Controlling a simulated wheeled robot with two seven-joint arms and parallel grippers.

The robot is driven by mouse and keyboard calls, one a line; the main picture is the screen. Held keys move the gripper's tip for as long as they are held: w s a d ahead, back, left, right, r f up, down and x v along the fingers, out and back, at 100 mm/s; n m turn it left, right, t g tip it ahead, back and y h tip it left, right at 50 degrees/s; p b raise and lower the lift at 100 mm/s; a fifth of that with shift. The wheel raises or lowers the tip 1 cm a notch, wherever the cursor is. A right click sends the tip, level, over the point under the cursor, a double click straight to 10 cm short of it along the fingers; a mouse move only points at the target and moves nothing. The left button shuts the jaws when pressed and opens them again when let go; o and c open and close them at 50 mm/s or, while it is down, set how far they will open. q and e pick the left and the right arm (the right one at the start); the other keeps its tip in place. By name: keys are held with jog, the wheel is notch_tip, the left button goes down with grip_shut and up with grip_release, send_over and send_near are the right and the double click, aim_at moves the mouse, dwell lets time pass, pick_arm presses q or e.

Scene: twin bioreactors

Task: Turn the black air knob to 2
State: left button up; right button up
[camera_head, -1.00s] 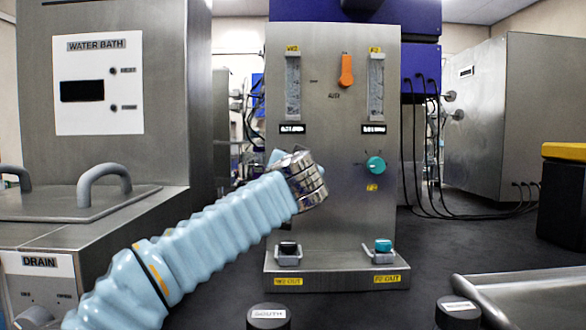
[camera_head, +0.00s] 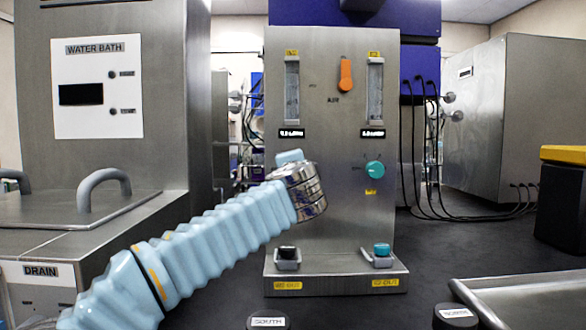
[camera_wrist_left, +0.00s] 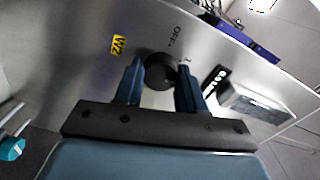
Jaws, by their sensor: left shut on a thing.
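The black air knob (camera_wrist_left: 161,72) is on the steel panel (camera_wrist_left: 80,35) in the left wrist view, with an "OFF" mark (camera_wrist_left: 175,35) and a yellow tag (camera_wrist_left: 118,45) beside it. My left gripper (camera_wrist_left: 160,76) has one dark finger on each side of the knob and is shut on it. The knob's pointer direction cannot be made out. In the head view my left wrist (camera_head: 303,190) is in front of the panel's left half and hides the knob and my fingers. My right gripper is not in view.
A teal knob (camera_head: 375,170) is on the panel's right half. An orange lever (camera_head: 346,75) sits above, between two clear flow tubes (camera_head: 292,90). Black (camera_head: 287,252) and teal (camera_head: 382,250) fittings stand on the panel's foot. A steel tray (camera_head: 520,300) is at front right.

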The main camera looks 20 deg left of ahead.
pick_arm(q)
jog(key=shift+f+m+p, duration=0.15)
jog(key=shift+m+p, duration=0.75)
jog(key=shift+m, duration=2.1)
jog(key=shift+d, duration=0.1)
jog(key=o, duration=1.1)
jog(key=shift+c, duration=0.2)
jog(key=b+v, duration=0.2)
jog(key=v, duration=1.1)
jog(key=shift+s+b, duration=0.35)
